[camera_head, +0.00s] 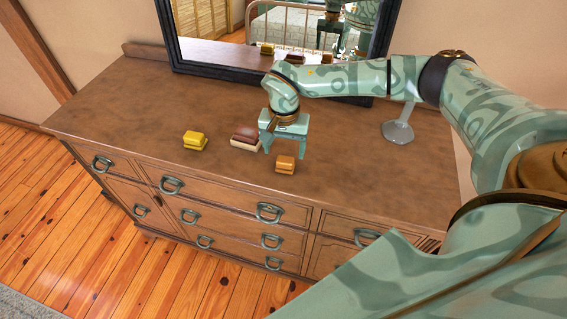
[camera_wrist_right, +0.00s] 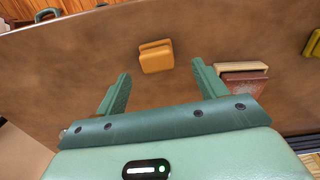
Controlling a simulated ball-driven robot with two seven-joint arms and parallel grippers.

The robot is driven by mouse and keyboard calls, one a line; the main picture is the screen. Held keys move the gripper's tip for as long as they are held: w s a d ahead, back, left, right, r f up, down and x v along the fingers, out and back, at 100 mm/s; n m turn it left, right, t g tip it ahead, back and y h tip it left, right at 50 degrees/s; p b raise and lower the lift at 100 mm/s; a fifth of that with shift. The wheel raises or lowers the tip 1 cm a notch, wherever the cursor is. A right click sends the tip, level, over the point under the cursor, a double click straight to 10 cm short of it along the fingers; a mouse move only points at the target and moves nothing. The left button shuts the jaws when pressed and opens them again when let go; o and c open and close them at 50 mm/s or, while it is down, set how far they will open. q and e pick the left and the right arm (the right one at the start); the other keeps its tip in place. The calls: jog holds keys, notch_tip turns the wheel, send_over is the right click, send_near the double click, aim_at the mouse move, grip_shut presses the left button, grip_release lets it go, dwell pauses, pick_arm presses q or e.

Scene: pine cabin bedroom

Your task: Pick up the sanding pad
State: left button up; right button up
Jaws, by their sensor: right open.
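Three small two-layer blocks sit on the wooden dresser top (camera_head: 330,190): a yellow one (camera_head: 195,140), a dark red one with a cream base (camera_head: 245,138), and an orange one (camera_head: 285,165). I cannot tell for certain which is the sanding pad. My right gripper (camera_head: 284,154) is open and empty, pointing down above the dresser, just behind the orange block. In the right wrist view, the orange block (camera_wrist_right: 156,57) shows just beyond the open fingertips (camera_wrist_right: 161,70), nearly centred between them. The red and cream block (camera_wrist_right: 243,80) is beside one finger. My left gripper is not in view.
A dark-framed mirror (camera_head: 220,72) stands at the back of the dresser and reflects the blocks and my arm. A grey stand with a round base (camera_head: 398,132) is right of the gripper. The dresser's left and front right top are clear.

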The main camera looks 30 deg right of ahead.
aim_at(285, 159)
jog(key=shift+s+f, duration=0.3)
jog(key=shift+f, duration=0.4)
notch_tip(285, 159, down, 2)
jog(key=shift+s+f, duration=0.1)
jog(key=shift+f, duration=0.15)
jog(key=shift+w+f, duration=0.25)
jog(key=shift+f, duration=0.1)
jog(key=shift+s+r, duration=0.1)
jog(key=shift+s, duration=0.05)
jog(key=shift+c, duration=0.9)
jog(key=c, duration=0.9)
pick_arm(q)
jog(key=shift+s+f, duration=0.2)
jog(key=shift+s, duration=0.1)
pick_arm(e)
jog(key=shift+r, duration=0.1)
